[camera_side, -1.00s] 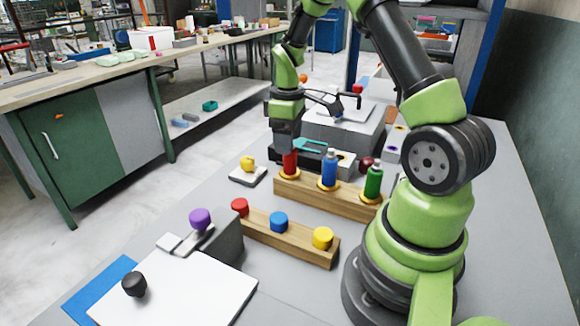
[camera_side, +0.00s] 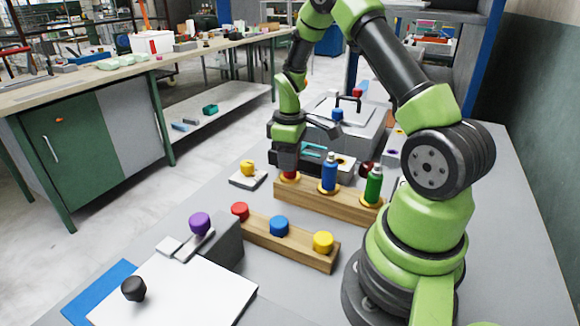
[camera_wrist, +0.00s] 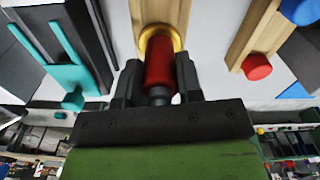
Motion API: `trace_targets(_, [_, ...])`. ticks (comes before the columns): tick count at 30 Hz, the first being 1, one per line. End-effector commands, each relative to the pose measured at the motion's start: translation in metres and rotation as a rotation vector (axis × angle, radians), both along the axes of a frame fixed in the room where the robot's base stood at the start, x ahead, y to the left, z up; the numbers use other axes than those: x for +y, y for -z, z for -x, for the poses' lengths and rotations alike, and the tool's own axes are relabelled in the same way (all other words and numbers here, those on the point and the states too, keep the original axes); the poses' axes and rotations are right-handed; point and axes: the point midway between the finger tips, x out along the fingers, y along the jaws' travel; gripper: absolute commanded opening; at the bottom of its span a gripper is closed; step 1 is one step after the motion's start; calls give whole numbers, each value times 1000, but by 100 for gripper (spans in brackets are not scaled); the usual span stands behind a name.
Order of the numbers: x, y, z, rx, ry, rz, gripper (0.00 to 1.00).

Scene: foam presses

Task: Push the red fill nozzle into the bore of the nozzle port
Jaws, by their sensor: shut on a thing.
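The red fill nozzle (camera_side: 289,174) stands upright at the left end of a wooden rack (camera_side: 328,203), in a yellow ring. Its lower part shows below my gripper (camera_side: 287,167). In the wrist view my gripper (camera_wrist: 160,85) has a finger on each side of the red nozzle (camera_wrist: 160,62), shut on it. The yellow ring (camera_wrist: 158,34) shows around the nozzle's far end, so it is still at the rack. A pale block with a yellow-ringed opening (camera_side: 345,163) stands behind the rack; I cannot tell surely whether it is the nozzle port.
A blue bottle-shaped nozzle (camera_side: 329,174) and a green one (camera_side: 373,184) stand close to the right in the same rack. A front wooden rack (camera_side: 285,245) carries red, blue and yellow caps. A teal fork-shaped part (camera_wrist: 62,60) lies left in the wrist view.

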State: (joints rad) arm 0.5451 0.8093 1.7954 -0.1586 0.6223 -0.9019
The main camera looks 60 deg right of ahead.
Motion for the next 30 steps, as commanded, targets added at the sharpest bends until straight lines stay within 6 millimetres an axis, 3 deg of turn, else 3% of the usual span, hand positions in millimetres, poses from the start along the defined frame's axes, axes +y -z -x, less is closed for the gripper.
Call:
trace_targets(5, [-1,-12,-1,-5,0,2,0])
trace_targets(12, [-1,-61,-1,-7,0,6,0])
trace_targets(18, [-5,-92,1,-4,2,3,0])
trace_targets(23, [-43,-103,18,-1,11,2,0])
trace_targets(30, [-108,-108,63,-1,10,2,0])
